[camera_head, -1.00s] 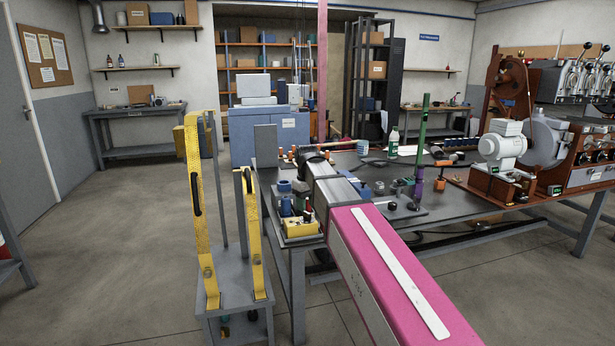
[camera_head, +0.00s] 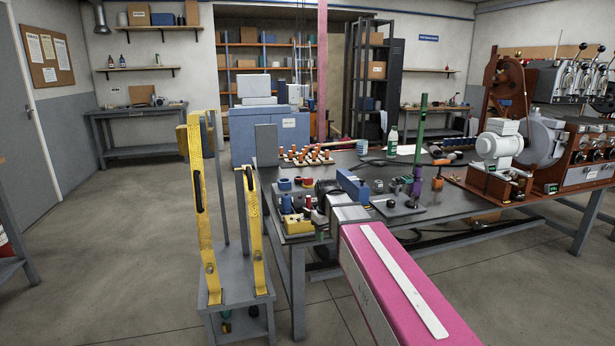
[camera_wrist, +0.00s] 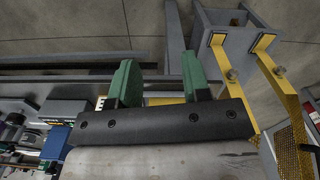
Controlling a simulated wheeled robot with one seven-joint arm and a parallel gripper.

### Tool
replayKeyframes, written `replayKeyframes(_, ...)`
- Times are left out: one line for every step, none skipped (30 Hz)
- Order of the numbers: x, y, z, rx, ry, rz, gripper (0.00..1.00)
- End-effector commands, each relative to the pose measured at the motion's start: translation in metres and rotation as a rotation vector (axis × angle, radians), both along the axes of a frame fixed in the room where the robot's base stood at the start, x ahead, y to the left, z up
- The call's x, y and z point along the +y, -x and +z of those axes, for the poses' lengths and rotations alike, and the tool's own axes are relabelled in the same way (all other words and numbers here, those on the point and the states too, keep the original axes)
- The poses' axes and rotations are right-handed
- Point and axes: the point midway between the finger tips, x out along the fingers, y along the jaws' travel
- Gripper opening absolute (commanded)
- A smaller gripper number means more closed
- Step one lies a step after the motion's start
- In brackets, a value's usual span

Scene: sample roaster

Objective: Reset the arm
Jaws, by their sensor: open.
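My gripper shows in the wrist view (camera_wrist: 160,80) with its two green fingers well apart and nothing between them. In the head view my gripper (camera_head: 319,226) is small and partly hidden by my own wrist, near the front left edge of the grey workbench (camera_head: 460,205). It is beside the yellow bin (camera_head: 297,227) of small parts. My pink arm reaches in from the lower right. In the wrist view, a yellow-strapped grey stand (camera_wrist: 222,30) lies beyond the fingers on the right.
The yellow-strapped stand (camera_head: 238,285) stands left of the bench. On the bench are a rack of orange-topped pegs (camera_head: 305,157), a blue block (camera_head: 353,185), a green upright (camera_head: 421,130) and a white-and-brown machine (camera_head: 500,150). Open floor lies at the left.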

Motion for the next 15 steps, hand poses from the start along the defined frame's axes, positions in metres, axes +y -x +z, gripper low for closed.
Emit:
replayKeyframes(-0.012, 0.013, -0.016, 0.003, 0.000, -0.031, 0.44)
replayKeyframes(-0.018, 0.019, -0.026, 0.004, 0.001, -0.052, 0.44)
replayKeyframes(-0.028, 0.027, -0.039, 0.004, 0.001, -0.083, 0.44)
replayKeyframes(-0.034, 0.034, -0.048, 0.004, 0.001, -0.106, 0.44)
replayKeyframes(-0.041, 0.040, -0.058, 0.004, 0.001, -0.128, 0.44)
replayKeyframes(-0.050, 0.049, -0.070, 0.003, 0.000, -0.159, 0.44)
replayKeyframes(-0.056, 0.056, -0.079, 0.004, 0.001, -0.182, 0.44)
replayKeyframes(-0.062, 0.062, -0.088, 0.003, 0.000, -0.205, 0.44)
replayKeyframes(-0.070, 0.072, -0.099, 0.003, 0.000, -0.235, 0.44)
replayKeyframes(-0.076, 0.079, -0.107, 0.002, 0.001, -0.258, 0.44)
replayKeyframes(-0.081, 0.087, -0.115, 0.003, 0.000, -0.280, 0.44)
replayKeyframes(-0.089, 0.096, -0.125, 0.001, 0.000, -0.309, 0.44)
replayKeyframes(-0.094, 0.103, -0.132, 0.002, 0.000, -0.331, 0.44)
replayKeyframes(-0.098, 0.110, -0.138, 0.000, -0.001, -0.351, 0.44)
replayKeyframes(-0.104, 0.118, -0.146, 0.001, 0.000, -0.375, 0.44)
